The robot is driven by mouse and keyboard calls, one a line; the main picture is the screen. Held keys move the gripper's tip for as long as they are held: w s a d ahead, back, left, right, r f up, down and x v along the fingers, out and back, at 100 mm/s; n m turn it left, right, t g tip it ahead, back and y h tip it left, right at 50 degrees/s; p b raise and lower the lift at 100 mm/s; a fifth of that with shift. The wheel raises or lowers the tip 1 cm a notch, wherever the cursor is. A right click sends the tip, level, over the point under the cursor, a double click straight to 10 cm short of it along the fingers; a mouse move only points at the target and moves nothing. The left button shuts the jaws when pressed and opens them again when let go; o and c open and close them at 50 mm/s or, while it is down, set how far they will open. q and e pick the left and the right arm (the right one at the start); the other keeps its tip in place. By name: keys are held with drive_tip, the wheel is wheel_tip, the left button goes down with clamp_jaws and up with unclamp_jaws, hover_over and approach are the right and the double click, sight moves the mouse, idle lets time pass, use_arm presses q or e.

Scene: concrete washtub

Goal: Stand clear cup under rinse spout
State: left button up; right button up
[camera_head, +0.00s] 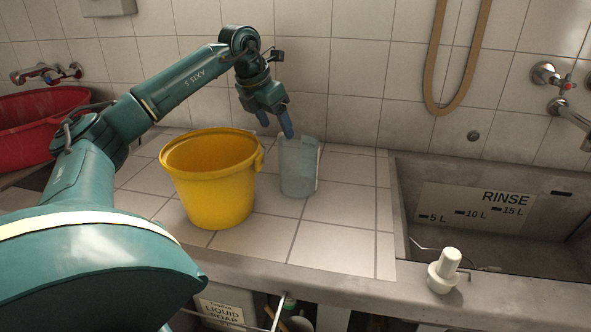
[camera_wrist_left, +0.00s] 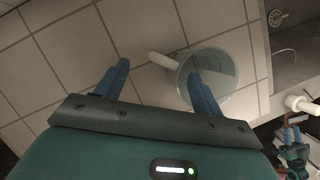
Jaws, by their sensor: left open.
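The clear cup (camera_head: 299,167), greyish and see-through, stands upright on the tiled counter right of the yellow bucket. It also shows in the left wrist view (camera_wrist_left: 225,68), with a pale handle (camera_wrist_left: 163,60) pointing left. My left gripper (camera_head: 276,124) is open and empty, pointing down at the cup's upper left. In the wrist view one finger overlaps the cup and the other is left of the handle; I cannot tell whether they touch. The rinse spout (camera_head: 572,115) is at the right wall above the basin. A teal part, seemingly my right gripper (camera_wrist_left: 293,136), shows small; its jaws are unclear.
The yellow bucket (camera_head: 213,183) stands close left of the cup. A concrete basin (camera_head: 400,210) marked RINSE is at the right, with a white knob (camera_head: 445,268) on its front ledge. A brown hose (camera_head: 433,90) hangs on the wall. Tiles right of the cup are clear.

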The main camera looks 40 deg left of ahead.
sight(282, 134)
use_arm(q)
drive_tip(key=x, duration=0.2)
drive_tip(key=b+x, duration=0.1)
drive_tip(key=x, duration=0.1)
drive_tip(key=shift+w+d+f, duration=0.2)
drive_tip(key=shift+f, duration=0.1)
drive_tip(key=c, duration=1.2)
drive_tip(key=shift+r, duration=0.2)
drive_tip(key=shift+c, duration=0.2)
